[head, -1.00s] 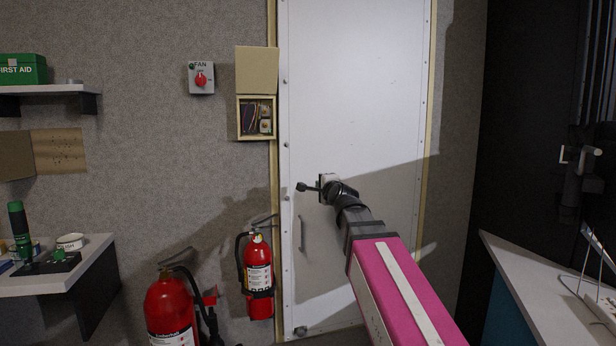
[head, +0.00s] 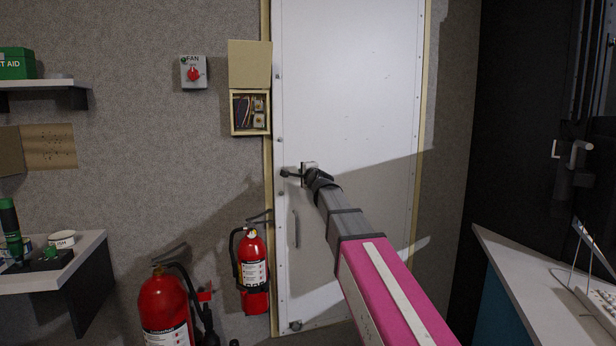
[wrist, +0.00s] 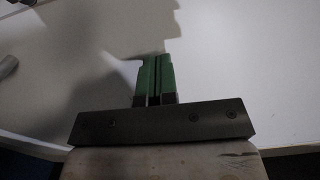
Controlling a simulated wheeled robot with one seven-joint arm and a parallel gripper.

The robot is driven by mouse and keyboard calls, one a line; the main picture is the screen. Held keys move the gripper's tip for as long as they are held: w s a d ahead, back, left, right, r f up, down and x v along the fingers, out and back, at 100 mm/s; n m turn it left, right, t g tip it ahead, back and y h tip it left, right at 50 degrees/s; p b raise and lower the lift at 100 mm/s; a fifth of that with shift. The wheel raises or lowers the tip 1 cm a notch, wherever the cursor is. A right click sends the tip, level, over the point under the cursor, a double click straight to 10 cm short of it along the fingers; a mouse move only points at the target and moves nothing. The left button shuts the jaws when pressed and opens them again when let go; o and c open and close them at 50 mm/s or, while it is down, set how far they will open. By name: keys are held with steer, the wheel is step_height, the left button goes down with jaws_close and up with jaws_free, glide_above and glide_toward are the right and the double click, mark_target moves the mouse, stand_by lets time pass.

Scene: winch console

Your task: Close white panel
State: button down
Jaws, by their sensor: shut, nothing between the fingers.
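The white panel (head: 350,100) is a tall, door-like sheet with rivets along its edges and a slim vertical handle (head: 297,228) low on its left side. I cannot tell whether it stands slightly ajar. My gripper (head: 285,173) is in front of the panel's left part, above the handle, with its dark tip towards the left edge. In the wrist view my gripper (wrist: 155,80) shows green fingers together with nothing between them, over the white surface. Contact with the panel cannot be told. A grey piece shows at that view's left edge.
A small box (head: 250,112) with its beige lid raised and a fan switch (head: 193,73) are on the wall left of the panel. A shelf (head: 60,265) is at left and a desk (head: 540,285) at right.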

steer(key=shift+w+a, duration=0.15)
steer(key=shift+w, duration=0.25)
steer(key=a+v, duration=0.1)
steer(key=v, duration=1)
steer(key=s+d+f+n+g+h, duration=0.1)
steer(key=s+d+f+n+g, duration=0.2)
steer(key=f, duration=0.8)
steer(key=s+d+f+n+g+h, duration=0.1)
steer(key=s+d+f+n+g, duration=0.15)
steer(key=f, duration=0.75)
steer(key=s+d+f+n+g+h, duration=0.1)
steer(key=s+d+f+n+g, duration=0.15)
steer(key=f, duration=0.85)
steer(key=s+d+f+n+g+h, duration=0.1)
steer(key=s+d+f+n+g, duration=0.2)
steer(key=s+f, duration=0.5)
steer(key=s+d+f+n+g+h, duration=0.1)
steer(key=s+d+f+n+g, duration=0.2)
steer(key=s+d+f+g, duration=0.3)
steer(key=s+f, duration=0.3)
steer(key=f, duration=0.2)
steer(key=shift+s+f+h, duration=0.15)
steer(key=shift+s+h, duration=0.1)
steer(key=shift+h, duration=0.15)
